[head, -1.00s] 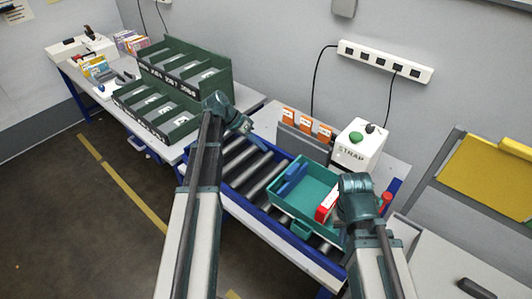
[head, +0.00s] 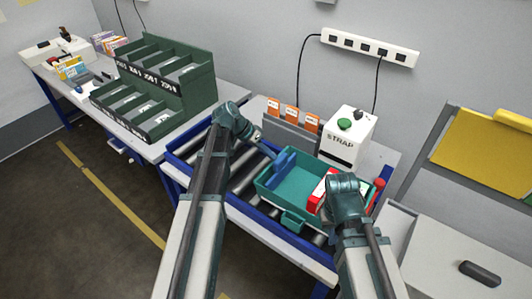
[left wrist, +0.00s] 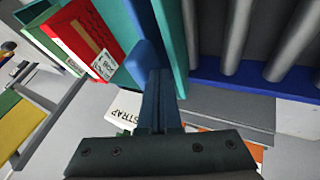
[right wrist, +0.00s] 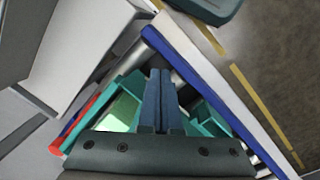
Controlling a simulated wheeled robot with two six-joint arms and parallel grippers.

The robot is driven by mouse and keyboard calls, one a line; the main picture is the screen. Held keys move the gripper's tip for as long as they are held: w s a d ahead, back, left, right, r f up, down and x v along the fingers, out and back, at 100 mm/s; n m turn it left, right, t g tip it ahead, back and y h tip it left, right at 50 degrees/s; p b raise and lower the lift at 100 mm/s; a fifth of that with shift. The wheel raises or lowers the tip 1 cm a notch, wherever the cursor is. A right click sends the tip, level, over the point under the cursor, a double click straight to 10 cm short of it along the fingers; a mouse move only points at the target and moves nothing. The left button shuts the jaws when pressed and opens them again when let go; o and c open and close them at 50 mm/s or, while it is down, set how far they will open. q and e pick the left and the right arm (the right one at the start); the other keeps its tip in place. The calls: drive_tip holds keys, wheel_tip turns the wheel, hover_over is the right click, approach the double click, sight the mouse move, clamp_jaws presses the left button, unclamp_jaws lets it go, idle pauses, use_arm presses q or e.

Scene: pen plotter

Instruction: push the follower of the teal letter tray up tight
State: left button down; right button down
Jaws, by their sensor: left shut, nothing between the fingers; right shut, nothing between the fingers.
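The teal letter tray (head: 293,218) sits on the roller conveyor. Its blue follower (head: 284,167) stands near the left end, and a red and white box (head: 321,190) stands toward the right end, with bare tray floor between. My left gripper (head: 273,153) is shut and empty at the follower's back left side. In the left wrist view its fingertips are right by the follower (left wrist: 147,62); I cannot tell whether they touch.
A white STRAP box with a green button (head: 345,125) stands behind the tray. Orange cards (head: 291,113) stand in a rack beside it. A dark green sorter (head: 165,85) is on the left bench. Bare rollers (head: 240,172) lie left of the tray.

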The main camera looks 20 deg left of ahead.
use_arm(q)
drive_tip(key=s+d, duration=0.2)
drive_tip(key=d, duration=0.4)
drive_tip(key=s+d, duration=0.2)
drive_tip(key=d, duration=0.4)
drive_tip(key=shift+s+d, duration=0.25)
drive_tip(key=shift+d, duration=0.1)
drive_tip(key=shift+w+a, duration=0.1)
